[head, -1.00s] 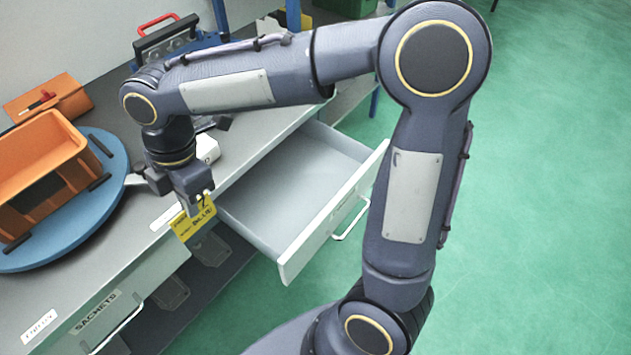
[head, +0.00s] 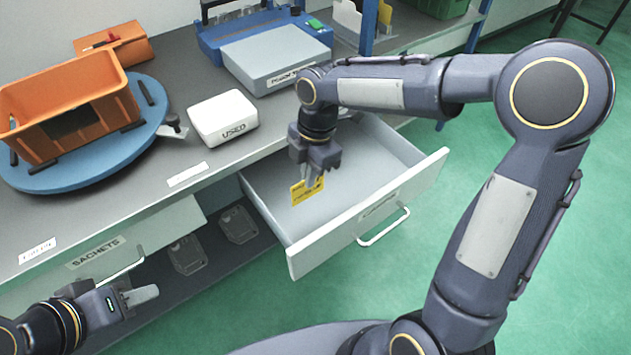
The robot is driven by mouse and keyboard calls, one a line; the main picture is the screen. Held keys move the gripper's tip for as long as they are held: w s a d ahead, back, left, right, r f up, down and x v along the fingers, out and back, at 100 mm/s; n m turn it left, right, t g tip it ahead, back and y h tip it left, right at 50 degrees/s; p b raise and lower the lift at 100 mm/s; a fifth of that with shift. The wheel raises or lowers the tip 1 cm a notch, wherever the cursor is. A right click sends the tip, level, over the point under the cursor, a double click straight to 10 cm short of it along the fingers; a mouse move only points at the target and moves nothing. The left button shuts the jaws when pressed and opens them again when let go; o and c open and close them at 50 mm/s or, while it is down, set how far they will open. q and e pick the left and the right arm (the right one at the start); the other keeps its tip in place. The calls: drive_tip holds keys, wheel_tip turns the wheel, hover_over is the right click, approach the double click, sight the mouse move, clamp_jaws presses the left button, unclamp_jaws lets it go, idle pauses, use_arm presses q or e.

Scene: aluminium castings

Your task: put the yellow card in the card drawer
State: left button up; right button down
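The yellow card (head: 305,191) has dark print and hangs below my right gripper (head: 318,176), whose fingers are closed on its upper edge. The card is above the open drawer (head: 350,178), over its left part. I cannot tell whether the card touches the drawer floor. The drawer is pulled out from under the bench and its visible inside is empty. My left gripper (head: 141,295) is at the lower left, in front of the sachets drawer, away from the card. Its fingers look close together, but I cannot tell whether they are shut.
An orange bin (head: 70,95) stands on a blue turntable (head: 148,135) on the bench. A white box marked USED (head: 222,117) and a blue and grey machine (head: 275,55) stand behind the drawer. The closed drawer labelled SACHETS (head: 100,262) is at left. Green floor is clear.

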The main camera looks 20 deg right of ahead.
drive_tip(key=shift+w+d+f+b, duration=0.1)
drive_tip(key=shift+w+d+f, duration=0.25)
drive_tip(key=shift+f, duration=0.75)
drive_tip(key=shift+w+d+f+b, duration=0.1)
drive_tip(key=shift+w+d+f, duration=0.25)
drive_tip(key=shift+f, duration=0.7)
drive_tip(key=shift+w+d+f+b, duration=0.15)
drive_tip(key=shift+w+f, duration=0.3)
drive_tip(key=shift+f, duration=0.65)
drive_tip(key=shift+f, duration=0.1)
drive_tip(key=c, duration=2.1)
unclamp_jaws()
drive_tip(key=shift+f, duration=0.1)
drive_tip(key=shift+c, duration=0.2)
drive_tip(key=o, duration=0.4)
drive_tip(key=shift+o, duration=0.2)
